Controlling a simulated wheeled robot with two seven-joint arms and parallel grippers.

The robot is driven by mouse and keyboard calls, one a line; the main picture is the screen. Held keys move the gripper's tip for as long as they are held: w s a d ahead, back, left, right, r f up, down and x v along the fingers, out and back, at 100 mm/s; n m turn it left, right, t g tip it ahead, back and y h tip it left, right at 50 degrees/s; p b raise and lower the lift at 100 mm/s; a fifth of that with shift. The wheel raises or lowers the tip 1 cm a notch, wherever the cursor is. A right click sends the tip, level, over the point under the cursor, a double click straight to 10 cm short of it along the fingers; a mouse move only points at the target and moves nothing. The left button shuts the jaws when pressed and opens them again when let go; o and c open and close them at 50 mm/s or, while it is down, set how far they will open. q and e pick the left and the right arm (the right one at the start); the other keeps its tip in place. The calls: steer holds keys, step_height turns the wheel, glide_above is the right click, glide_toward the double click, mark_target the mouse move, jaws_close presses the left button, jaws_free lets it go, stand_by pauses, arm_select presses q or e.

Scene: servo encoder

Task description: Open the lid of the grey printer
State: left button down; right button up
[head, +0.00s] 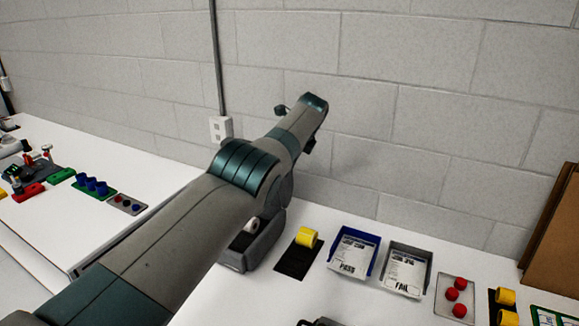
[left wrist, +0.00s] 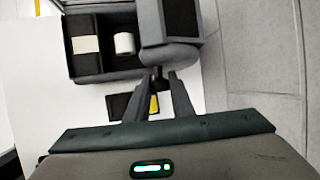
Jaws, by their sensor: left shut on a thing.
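The grey printer (head: 236,262) stands on the white table, partly hidden behind my left arm in the head view. In the left wrist view the printer (left wrist: 108,73) is open at the top, with a white roll (left wrist: 124,43) showing inside. Its lid (left wrist: 168,48) is raised on the right side of the body. My left gripper (left wrist: 157,84) is shut on a small dark knob (left wrist: 158,73) at the lid's edge. In the head view my left arm hides the fingers and the grip. My right gripper is not in view.
Right of the printer are a yellow roll (head: 306,237) on a black mat, a blue tray (head: 372,264), a grey tray (head: 427,289) and red balls on a plate (head: 441,308). A block wall (head: 430,120) stands close behind. A dark shape at the bottom edge is unclear.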

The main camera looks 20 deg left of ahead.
arm_select(q)
steer(key=shift+f, duration=0.15)
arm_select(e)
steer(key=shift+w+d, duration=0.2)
arm_select(q)
steer(key=c, duration=1.6)
jaws_free()
steer(key=shift+w, duration=0.1)
steer(key=shift+o, duration=0.2)
